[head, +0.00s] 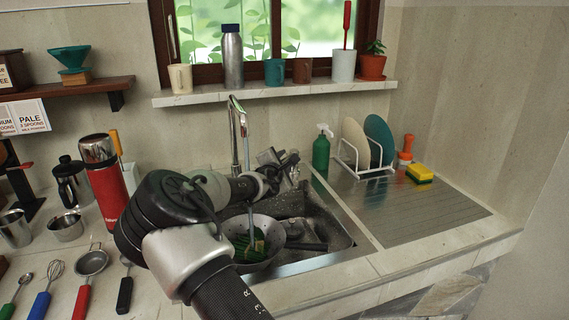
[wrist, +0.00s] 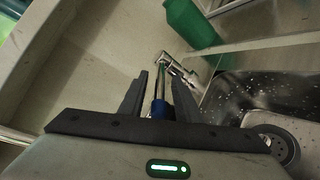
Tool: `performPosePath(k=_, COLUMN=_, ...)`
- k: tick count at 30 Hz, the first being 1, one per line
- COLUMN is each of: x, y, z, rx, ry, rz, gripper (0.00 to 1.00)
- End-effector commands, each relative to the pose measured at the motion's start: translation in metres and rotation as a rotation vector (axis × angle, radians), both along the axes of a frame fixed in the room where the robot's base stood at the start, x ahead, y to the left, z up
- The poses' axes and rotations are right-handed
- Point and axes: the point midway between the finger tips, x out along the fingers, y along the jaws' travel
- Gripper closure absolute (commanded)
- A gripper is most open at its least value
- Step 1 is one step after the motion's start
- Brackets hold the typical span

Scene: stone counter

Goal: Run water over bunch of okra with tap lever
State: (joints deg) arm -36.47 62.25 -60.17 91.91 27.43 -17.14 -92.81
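The chrome tap (head: 236,135) rises at the back of the sink. The okra (head: 249,243) shows green in a metal colander (head: 268,232) in the sink; my arm hides part of it. A thin pale streak, looking like running water, drops from the spout line into the colander. My gripper (head: 285,163) is right of the tap, behind the sink. In the wrist view, the tap lever (wrist: 160,106), silver with a blue part, lies between the spread fingers of my gripper (wrist: 160,85). Gaps show beside it, though contact is hard to judge.
A green soap bottle (head: 321,150) stands close right of my gripper, and it also shows in the wrist view (wrist: 190,24). A dish rack with plates (head: 380,140) is further right. The steel drainboard (head: 425,205) is mostly clear. A pan-like item lies in the sink.

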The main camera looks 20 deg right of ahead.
Motion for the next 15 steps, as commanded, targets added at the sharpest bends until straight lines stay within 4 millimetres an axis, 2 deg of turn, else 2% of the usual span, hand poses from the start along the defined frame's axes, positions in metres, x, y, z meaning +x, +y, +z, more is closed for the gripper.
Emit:
performPosePath(k=11, x=0.0051, y=-0.0030, z=-0.0016, rx=0.000, ry=0.000, rz=0.000, gripper=0.70)
performPosePath(k=15, x=0.0050, y=-0.0029, z=-0.0015, rx=0.000, ry=0.000, rz=0.000, gripper=0.93)
